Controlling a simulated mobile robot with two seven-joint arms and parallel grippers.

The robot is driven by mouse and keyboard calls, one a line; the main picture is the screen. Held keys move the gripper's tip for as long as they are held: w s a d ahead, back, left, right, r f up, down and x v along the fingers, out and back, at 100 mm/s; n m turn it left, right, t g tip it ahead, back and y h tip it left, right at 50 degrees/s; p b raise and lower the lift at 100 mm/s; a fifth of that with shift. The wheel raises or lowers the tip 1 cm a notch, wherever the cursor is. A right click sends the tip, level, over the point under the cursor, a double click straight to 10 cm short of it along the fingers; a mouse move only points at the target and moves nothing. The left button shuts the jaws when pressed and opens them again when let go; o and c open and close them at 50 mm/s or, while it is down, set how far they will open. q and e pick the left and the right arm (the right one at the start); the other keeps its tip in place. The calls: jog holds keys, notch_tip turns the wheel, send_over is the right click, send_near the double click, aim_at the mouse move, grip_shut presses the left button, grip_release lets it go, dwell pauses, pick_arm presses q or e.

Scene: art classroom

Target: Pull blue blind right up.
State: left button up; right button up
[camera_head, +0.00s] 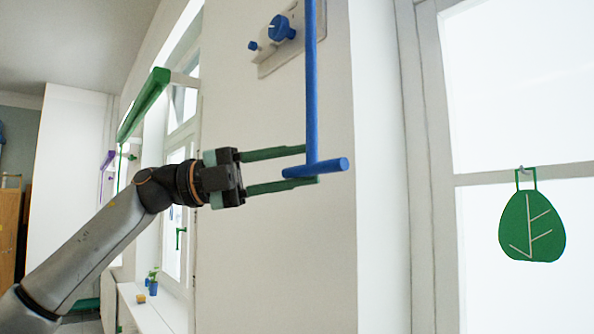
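A blue pull rod (311,75) hangs down from the top of the picture in front of the white wall pillar. It ends in a blue crossbar handle (330,166). My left gripper (311,165) comes in from the left with its two green fingers apart. The upper finger's tip is beside the rod, just above the crossbar; the lower finger's tip is just under the crossbar. The crossbar's left end lies between the fingers, but I cannot tell whether they touch it. The blue blind itself is not clearly in view. My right gripper is not in view.
A blue knob (281,28) sits on a wall plate (291,42) behind the rod. A green leaf ornament (532,226) hangs at the right window. A rolled green blind (145,105) is at the left window. A windowsill (142,310) holds a small blue pot (153,288).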

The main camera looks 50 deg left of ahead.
pick_arm(q)
jog(key=shift+o, duration=0.9)
jog(key=shift+f, duration=0.1)
jog(key=shift+s+a, duration=0.1)
jog(key=b+v, duration=0.3)
jog(key=v, duration=0.9)
jog(key=shift+a, duration=0.1)
